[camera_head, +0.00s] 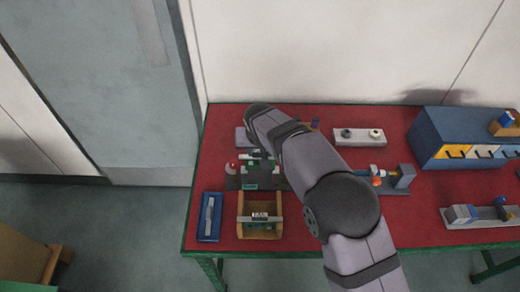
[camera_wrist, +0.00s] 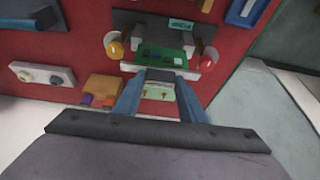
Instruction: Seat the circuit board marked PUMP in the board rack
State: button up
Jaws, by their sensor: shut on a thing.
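In the wrist view my gripper (camera_wrist: 160,78) is shut, with a dark piece between its fingertips. A green circuit board (camera_wrist: 165,53) with small pale parts shows just beyond the fingertips and appears to be the held board. No PUMP marking can be read. A pale green plate (camera_wrist: 158,93) with small orange marks shows between the fingers. The board lies over a dark fixture (camera_wrist: 155,24) between a yellow lamp and a red lamp; whether it is in a slot cannot be told. In the head view the dark fixture (camera_head: 236,183) is partly hidden by my arm.
A wooden holder (camera_head: 241,226) with a white-labelled board stands in front, beside a blue tray (camera_head: 210,232) holding a grey bar. A white two-knob block (camera_head: 358,137) and blue cabinet (camera_head: 430,140) are right. Wrist view shows a wooden block (camera_wrist: 103,88) near the left finger.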

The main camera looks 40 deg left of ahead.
notch_tip(320, 180, down, 7)
jog(key=b, duration=0.4)
jog(key=shift+r, duration=0.2)
dwell(1.5)
jog(key=o, duration=1.1)
jog(key=shift+o, duration=0.2)
jog(key=b+v, duration=0.3)
jog(key=v, duration=0.4)
jog(key=shift+r, duration=0.15)
jog(key=shift+d, duration=0.1)
